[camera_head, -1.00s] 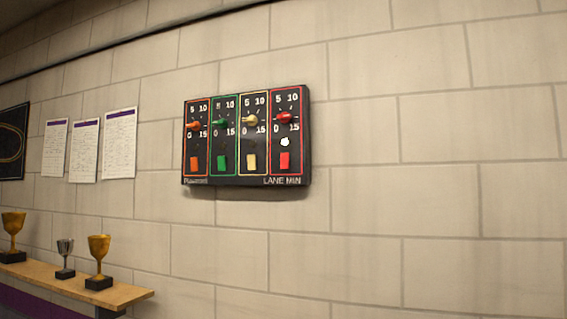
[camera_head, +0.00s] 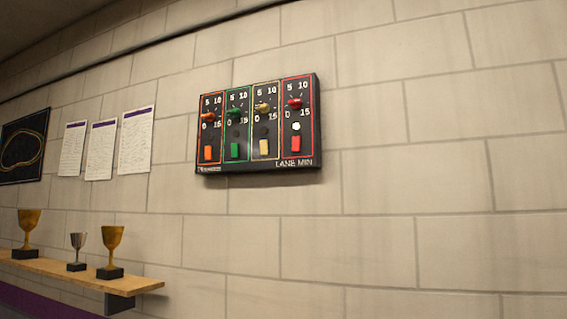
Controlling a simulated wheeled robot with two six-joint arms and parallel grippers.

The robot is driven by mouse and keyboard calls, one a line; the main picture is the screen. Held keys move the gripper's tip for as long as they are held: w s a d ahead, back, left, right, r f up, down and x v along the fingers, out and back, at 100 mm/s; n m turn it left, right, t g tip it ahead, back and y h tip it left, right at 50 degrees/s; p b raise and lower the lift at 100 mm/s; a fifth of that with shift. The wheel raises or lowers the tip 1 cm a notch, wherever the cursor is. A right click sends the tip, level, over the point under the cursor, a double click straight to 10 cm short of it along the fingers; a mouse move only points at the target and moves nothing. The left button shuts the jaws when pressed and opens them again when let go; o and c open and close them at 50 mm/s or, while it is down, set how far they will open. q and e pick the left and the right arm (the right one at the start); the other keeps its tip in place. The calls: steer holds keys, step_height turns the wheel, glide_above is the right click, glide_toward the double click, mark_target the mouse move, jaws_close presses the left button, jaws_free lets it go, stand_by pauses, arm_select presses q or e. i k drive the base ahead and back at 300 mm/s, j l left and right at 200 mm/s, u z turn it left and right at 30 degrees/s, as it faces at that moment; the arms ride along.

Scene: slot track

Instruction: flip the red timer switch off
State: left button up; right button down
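A black timer panel (camera_head: 258,166) is mounted on the block wall, with orange, green, yellow and red columns side by side. The red switch (camera_head: 296,144) is at the bottom of the rightmost column. A small white lit lamp (camera_head: 296,127) sits just above it, and the lamps of the other columns look dark. The red knob (camera_head: 295,103) is above the lamp, near the 0-5-10-15 dial marks. The exact tilt of the red switch is too small to tell. Neither of my grippers is in view.
A wooden shelf (camera_head: 140,286) at lower left holds two gold trophies (camera_head: 112,240) and a silver one (camera_head: 78,242). Several paper sheets (camera_head: 137,140) and a dark framed picture (camera_head: 24,146) hang left of the panel. The wall right of the panel is bare.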

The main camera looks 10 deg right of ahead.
mark_target(296, 141)
steer(key=k+j+u, duration=0.1)
steer(key=u, duration=0.25)
steer(key=j+u, duration=0.5)
steer(key=u, duration=0.2)
steer(key=k, duration=0.05)
